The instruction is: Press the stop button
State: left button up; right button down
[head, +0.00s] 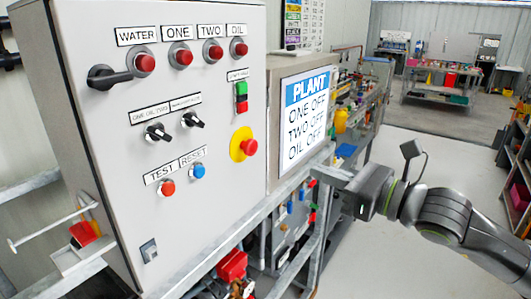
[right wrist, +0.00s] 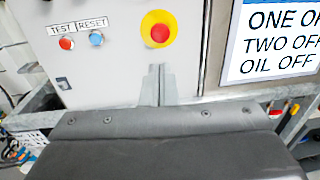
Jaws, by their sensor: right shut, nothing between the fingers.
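A red mushroom button on a yellow round plate (head: 249,147) sticks out of the grey control panel's front, low on the right side. It also shows in the right wrist view (right wrist: 159,33), just above my fingertips. A switch with a green upper and red lower part (head: 241,97) sits above it; its label is too small to read. My right gripper (head: 322,172) is shut and empty, right of the mushroom button in the head view and apart from it. In the right wrist view its fingers (right wrist: 156,72) point toward the panel below the button. My left gripper is not in view.
The panel (head: 110,120) also carries WATER, ONE, TWO and OIL lamps, two black knobs (head: 158,132), a red TEST button (head: 167,187) and a blue RESET button (head: 198,171). A PLANT display (head: 307,118) stands to its right. A metal rail (head: 235,235) runs below.

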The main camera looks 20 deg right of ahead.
jog(key=shift+w+a, duration=0.1)
jog(key=shift+w, duration=0.05)
send_near(254, 149)
jog(key=shift+p+x, duration=1.85)
jog(key=shift+x, duration=1.55)
